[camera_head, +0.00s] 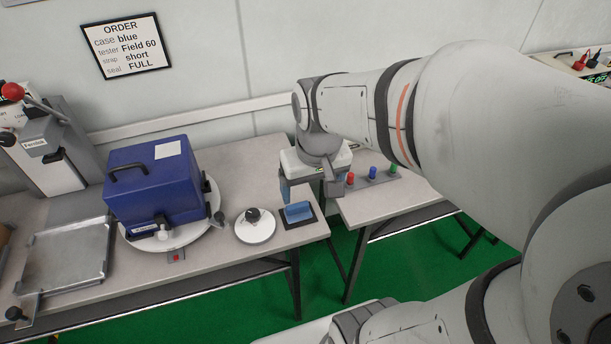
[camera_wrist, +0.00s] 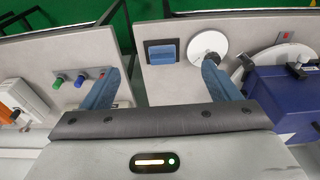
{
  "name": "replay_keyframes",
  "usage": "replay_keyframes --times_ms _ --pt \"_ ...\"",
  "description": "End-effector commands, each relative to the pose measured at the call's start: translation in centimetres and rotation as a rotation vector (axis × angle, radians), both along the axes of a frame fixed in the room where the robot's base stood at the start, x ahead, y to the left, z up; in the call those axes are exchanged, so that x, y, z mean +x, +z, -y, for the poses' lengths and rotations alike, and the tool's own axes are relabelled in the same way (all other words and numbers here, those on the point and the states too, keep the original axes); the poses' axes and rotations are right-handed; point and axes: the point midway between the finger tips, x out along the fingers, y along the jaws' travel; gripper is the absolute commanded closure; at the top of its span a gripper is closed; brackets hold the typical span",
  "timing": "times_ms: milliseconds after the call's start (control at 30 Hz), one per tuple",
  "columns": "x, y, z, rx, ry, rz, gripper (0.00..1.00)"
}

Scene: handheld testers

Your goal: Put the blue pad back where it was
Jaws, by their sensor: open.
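The blue pad (camera_head: 298,211) is a small blue block resting on a dark square base (camera_head: 313,221) near the front right corner of the left table. It also shows in the wrist view (camera_wrist: 163,54), on its dark base. My gripper (camera_head: 309,191) is open and empty, its fingers above the table near the pad and apart from it. In the wrist view the two blue-grey fingertips of my gripper (camera_wrist: 160,72) are spread wide, with the pad ahead between them.
A white round disc with a black knob (camera_head: 255,226) stands left of the pad. A blue case (camera_head: 153,190) sits on a round turntable, with a metal tray (camera_head: 68,258) further left. Red, blue and green knobs (camera_head: 372,173) stand on the right table across a gap.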

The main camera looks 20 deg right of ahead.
Motion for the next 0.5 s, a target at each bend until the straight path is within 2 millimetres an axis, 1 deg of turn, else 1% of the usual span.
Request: replay_keyframes --times_ms 33,100,133,200,300,500 --pt "-1.2 0.5 0.0 0.0 -0.001 0.021 0.17" --pt "-2.4 0.8 0.0 0.0 0.0 0.037 0.17" --pt "-2.8 0.8 0.0 0.0 0.0 0.041 0.17" --pt "-3.4 1.0 -0.6 0.0 0.002 0.05 0.17" --pt "-3.8 1.0 -0.7 0.0 0.002 0.055 0.17" --pt "-3.8 1.0 -0.6 0.0 0.002 0.054 0.17"
